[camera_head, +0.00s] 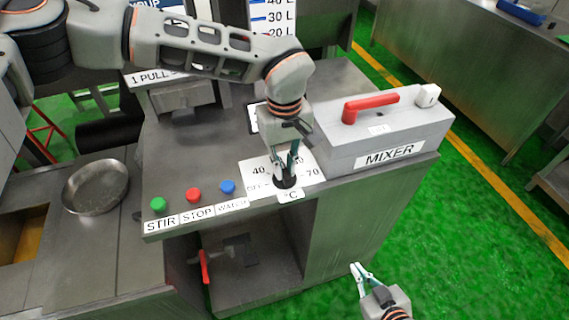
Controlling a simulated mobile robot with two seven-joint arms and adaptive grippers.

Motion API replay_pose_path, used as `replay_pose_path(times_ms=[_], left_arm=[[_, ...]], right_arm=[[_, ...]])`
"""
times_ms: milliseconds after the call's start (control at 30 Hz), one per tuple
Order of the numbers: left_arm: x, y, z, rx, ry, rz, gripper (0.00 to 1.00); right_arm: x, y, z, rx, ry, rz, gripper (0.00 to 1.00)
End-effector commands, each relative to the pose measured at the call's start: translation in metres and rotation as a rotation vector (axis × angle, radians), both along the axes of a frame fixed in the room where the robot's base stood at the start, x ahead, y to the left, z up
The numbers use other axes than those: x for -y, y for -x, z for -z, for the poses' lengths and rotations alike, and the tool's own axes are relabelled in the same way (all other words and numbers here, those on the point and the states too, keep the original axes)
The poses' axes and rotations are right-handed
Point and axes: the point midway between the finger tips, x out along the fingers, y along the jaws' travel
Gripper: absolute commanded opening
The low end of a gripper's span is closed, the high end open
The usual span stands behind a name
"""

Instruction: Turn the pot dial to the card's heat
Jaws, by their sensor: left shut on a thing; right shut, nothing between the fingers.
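The pot dial (287,183) is a dark knob on a white scale plate (312,160) near the front edge of the console. The plate reads OFF, 40, a partly hidden number and 70, with a °C label (290,196) in front. My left gripper (287,173) comes down from above and is shut on the dial. The fingers hide the dial's pointer, so I cannot tell its setting. My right gripper (358,268) is shut and empty, low over the green floor to the right of the console. I cannot make out a heat card; a sign at the top reads partly "SOUP" (146,3).
Green (158,204), red (193,195) and blue (227,187) buttons sit left of the dial. A metal pan (95,187) lies far left. A red-handled valve (205,267) is below.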

Motion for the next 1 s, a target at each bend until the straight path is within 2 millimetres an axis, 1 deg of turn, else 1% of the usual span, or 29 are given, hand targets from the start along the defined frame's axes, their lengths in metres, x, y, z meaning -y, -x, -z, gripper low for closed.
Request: replay_pose_path(times_ms=[33,267,667,700,733,1000], left_arm=[[0.0008,-0.0009,-0.0024,0.002,0.002,0.013,0.0],[0.0008,-0.0011,-0.0021,0.003,0.002,0.052,0.0],[0.0008,-0.0012,-0.0021,0.003,0.002,0.056,0.0],[0.0008,-0.0012,-0.0021,0.003,0.002,0.056,0.23],[0.0007,-0.0011,-0.002,0.003,0.002,0.055,0.29],[0.0003,-0.0006,-0.0008,0.001,0.001,0.055,0.29]], right_arm=[[0.0,-0.0001,-0.0014,0.0,0.0,0.0,0.0],[0.0,0.0,-0.0024,0.0,0.0,0.0,0.0],[0.0,0.0,-0.0023,0.0,0.0,0.0,0.0],[0.0,0.0,-0.0023,0.0,0.0,0.0,0.0],[0.0001,0.0001,-0.0022,0.0,0.0,0.0,0.0],[0.0003,0.0002,-0.0019,-0.001,0.001,0.0,0.0]])
